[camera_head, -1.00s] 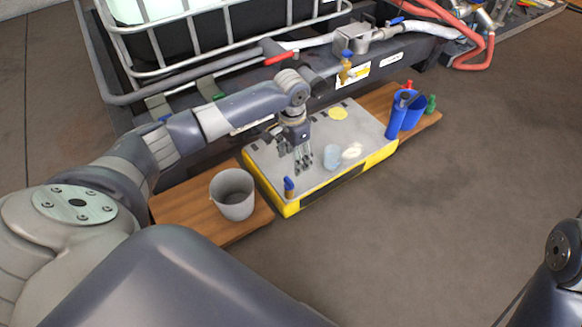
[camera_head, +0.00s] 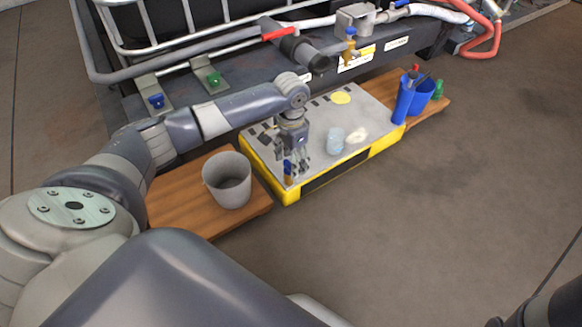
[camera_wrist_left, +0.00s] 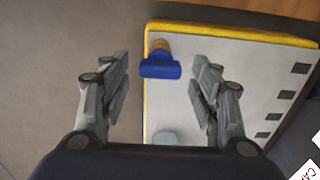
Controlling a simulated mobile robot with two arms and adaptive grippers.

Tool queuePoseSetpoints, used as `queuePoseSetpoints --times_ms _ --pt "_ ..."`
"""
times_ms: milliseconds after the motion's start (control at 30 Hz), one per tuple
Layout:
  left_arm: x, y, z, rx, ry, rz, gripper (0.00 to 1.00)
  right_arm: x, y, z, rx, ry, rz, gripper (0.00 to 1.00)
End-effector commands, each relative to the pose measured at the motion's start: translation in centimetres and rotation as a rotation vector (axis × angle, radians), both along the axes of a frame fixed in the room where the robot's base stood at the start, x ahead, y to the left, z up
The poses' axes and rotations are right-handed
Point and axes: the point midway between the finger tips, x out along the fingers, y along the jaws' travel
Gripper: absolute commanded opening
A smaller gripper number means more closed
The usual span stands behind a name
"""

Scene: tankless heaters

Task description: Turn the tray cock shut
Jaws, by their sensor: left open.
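The tray cock (camera_head: 288,172) has a brass body and a blue handle. It sits at the near-left corner of the grey tray with yellow sides (camera_head: 345,165). My left gripper (camera_head: 295,166) points down over the tray beside the cock and partly overlaps it in the head view. In the left wrist view the gripper (camera_wrist_left: 163,88) is open, and the blue handle (camera_wrist_left: 160,69) shows between and beyond the two fingers, touching neither as far as I can see. The handle lies crosswise there, with brass behind it. My right gripper is not in view.
A grey bucket (camera_head: 228,181) stands on a wooden board left of the tray. A clear cup (camera_head: 333,140) and a pale lump (camera_head: 356,133) sit on the tray. Blue containers (camera_head: 412,97) stand at its right end. A brass tap (camera_head: 349,46) hangs behind it.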

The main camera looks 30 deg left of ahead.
Motion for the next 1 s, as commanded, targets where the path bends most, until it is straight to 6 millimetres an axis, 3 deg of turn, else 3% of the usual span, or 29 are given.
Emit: queuePoseSetpoints --times_ms 100,467,667,1000 --pt "0.03 -0.03 -1.05 0.0 -0.001 -0.001 0.57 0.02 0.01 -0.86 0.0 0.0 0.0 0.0" --pt "0.03 -0.03 -1.2 0.0 -0.001 -0.001 0.57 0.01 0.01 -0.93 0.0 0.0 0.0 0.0" --pt "0.02 -0.03 -1.2 0.0 -0.001 -0.001 0.14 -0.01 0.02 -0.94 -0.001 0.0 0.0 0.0" --pt "0.0 -0.05 -1.01 -0.001 0.0 -0.007 0.12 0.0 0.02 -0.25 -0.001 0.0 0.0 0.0"
